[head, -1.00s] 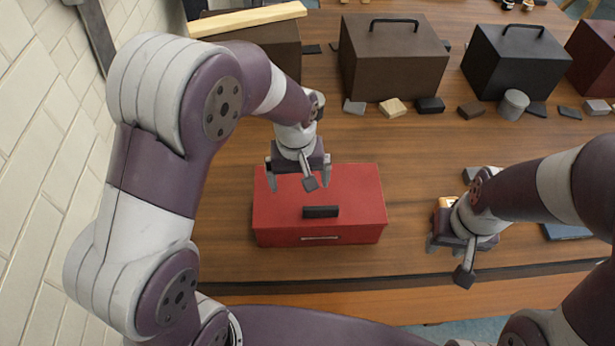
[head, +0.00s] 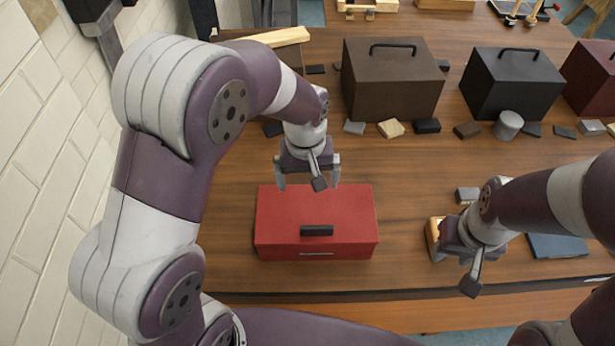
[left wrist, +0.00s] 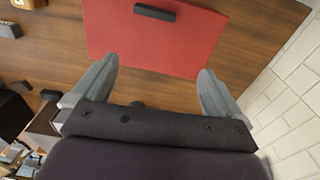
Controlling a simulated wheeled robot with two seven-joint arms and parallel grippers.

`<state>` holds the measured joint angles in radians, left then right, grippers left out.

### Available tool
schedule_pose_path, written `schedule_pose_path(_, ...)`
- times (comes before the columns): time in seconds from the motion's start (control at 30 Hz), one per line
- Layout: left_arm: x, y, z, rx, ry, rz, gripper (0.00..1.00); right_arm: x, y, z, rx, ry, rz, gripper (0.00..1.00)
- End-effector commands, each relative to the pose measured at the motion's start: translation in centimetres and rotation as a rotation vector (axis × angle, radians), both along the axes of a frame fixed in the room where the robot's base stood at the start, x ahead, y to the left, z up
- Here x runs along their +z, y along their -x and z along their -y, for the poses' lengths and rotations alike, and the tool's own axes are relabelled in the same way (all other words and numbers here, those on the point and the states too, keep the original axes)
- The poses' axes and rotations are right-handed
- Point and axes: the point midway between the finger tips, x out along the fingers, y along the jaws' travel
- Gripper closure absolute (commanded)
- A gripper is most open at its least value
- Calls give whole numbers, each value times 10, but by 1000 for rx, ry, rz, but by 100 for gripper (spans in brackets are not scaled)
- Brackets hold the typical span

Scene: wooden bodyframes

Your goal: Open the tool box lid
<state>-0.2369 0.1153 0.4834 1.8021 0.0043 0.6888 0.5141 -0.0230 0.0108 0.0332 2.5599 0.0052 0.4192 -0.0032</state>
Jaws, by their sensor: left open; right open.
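The red tool box (head: 280,215) sits on the wooden table with its lid shut. A black handle (head: 316,230) is on the lid near the front edge. My left gripper (head: 308,184) is open and empty at the far edge of the lid, apart from the handle. In the left wrist view, the red lid (left wrist: 155,45) lies beyond the open fingers (left wrist: 157,70), and the handle (left wrist: 155,12) shows at the top. My right gripper (head: 468,262) is to the right of the box, open, with its fingers partly hidden.
A brown case (head: 392,85) and a black case (head: 510,88) stand behind, with several small blocks in front of them. A yellowish block (head: 433,236) is beside my right gripper. A blue flat item (head: 556,246) lies at right. A brick wall (head: 60,130) bounds the left.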

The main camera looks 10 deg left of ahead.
Motion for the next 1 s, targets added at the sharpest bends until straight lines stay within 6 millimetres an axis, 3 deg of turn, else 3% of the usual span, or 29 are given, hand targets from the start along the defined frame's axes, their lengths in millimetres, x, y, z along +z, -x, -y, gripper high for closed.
schedule_pose_path(0.4, -1, 0, 0, 0, 0, -1, 0, 1, 0, 0, 0, 0, 0, 57)
schedule_pose_path(0.53, 8, 0, 0, 0, 1, 3, 0, -4, 0, 0, 0, 0, 0, 57)
schedule_pose_path(0.7, 49, 2, 0, 0, 1, 8, 0, -19, 0, 0, 0, 0, 0, 57)
schedule_pose_path(0.8, 85, 4, 0, 0, 0, 3, 0, -7, 0, 0, 0, 0, -1, 57)
schedule_pose_path(0.83, 100, 5, -1, 0, -1, 0, 0, 9, 0, 0, 0, 0, -2, 57)
schedule_pose_path(1.0, 125, 7, -1, 0, -2, -2, 0, 32, 0, 0, 0, 0, 1, 57)
